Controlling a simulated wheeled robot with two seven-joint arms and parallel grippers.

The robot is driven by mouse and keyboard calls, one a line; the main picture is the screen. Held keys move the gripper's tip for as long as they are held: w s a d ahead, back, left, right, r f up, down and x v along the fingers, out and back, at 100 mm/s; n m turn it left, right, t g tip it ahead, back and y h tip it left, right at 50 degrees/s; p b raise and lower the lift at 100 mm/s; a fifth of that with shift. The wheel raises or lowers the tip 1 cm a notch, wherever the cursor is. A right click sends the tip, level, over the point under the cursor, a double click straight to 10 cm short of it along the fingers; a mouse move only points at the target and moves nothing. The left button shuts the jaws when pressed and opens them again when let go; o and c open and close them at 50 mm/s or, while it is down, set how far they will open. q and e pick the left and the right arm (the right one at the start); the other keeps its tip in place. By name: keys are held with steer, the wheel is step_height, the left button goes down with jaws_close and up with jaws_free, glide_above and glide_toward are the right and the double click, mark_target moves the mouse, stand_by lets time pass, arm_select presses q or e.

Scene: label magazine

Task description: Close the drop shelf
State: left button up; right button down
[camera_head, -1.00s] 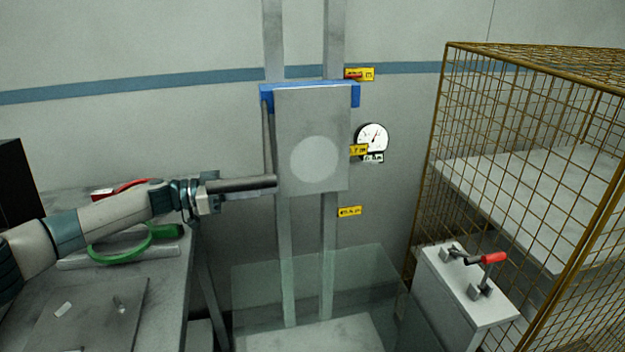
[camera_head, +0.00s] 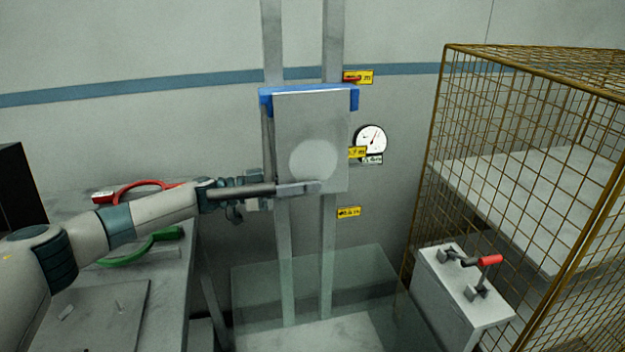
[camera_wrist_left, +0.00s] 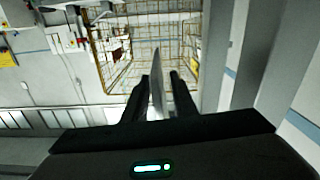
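The drop shelf seems to be the upright grey panel (camera_head: 312,125) with a pale round spot, hung under a blue bar (camera_head: 354,100) on two wall rails. My left gripper (camera_head: 305,187) reaches in from the left at the panel's lower part, one finger in front of its face; the other finger is hidden there. In the left wrist view the two fingers of my left gripper (camera_wrist_left: 160,88) are apart. A thin pale plate (camera_wrist_left: 157,70), likely the panel edge-on, stands between them with gaps showing on both sides. My right gripper is not in view.
A clear-walled box (camera_head: 375,270) stands below the rails. A wire cage (camera_head: 490,150) and a white block with a red-handled clamp (camera_head: 488,260) are on the right. A bench (camera_head: 170,300) with red and green handled items is at left. A gauge (camera_head: 370,138) hangs beside the panel.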

arm_select(q)
steer(key=shift+x, duration=0.95)
jaws_close()
stand_by(0.8)
